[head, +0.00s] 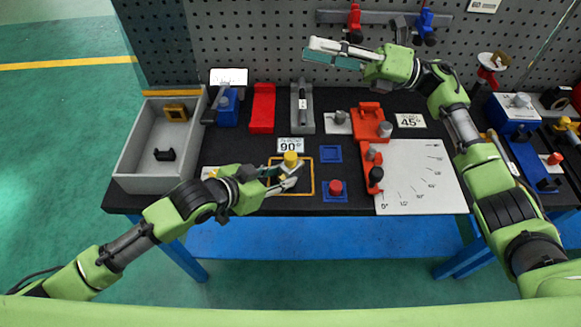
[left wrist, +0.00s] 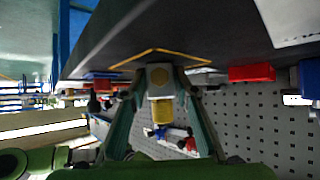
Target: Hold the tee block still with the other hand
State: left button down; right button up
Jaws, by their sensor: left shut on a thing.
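The tee block appears to be the grey block with a yellow knob (head: 290,159) at the yellow-outlined square by the "90°" card. In the left wrist view the grey block (left wrist: 159,80) sits between the fingers, its yellow cylinder (left wrist: 161,110) in line with it. My left gripper (head: 284,178) is shut on this block at the yellow outline. The fingers hide part of it in the head view. My right gripper (head: 337,53) is up near the pegboard, away from the block, with nothing seen in it. Its fingers overlap, so its opening is unclear.
A grey bin (head: 128,160) stands at the left. A red-knobbed piece (head: 335,188) and a blue square frame (head: 330,153) lie right of the block. Beyond them are a red fixture (head: 369,125) and a white angle plate (head: 425,175). Red and blue holders line the back.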

jog(key=s+a+f+n+g+h, duration=0.55)
jog(key=s+a+h, duration=0.35)
jog(key=a, duration=0.3)
jog(key=n+t+h, duration=0.2)
jog(key=t+h, duration=0.3)
jog(key=h, duration=0.6)
send_over(291, 155)
notch_tip(291, 155, down, 8)
jog(key=shift+r, duration=0.1)
jog(key=shift+f, duration=4.3)
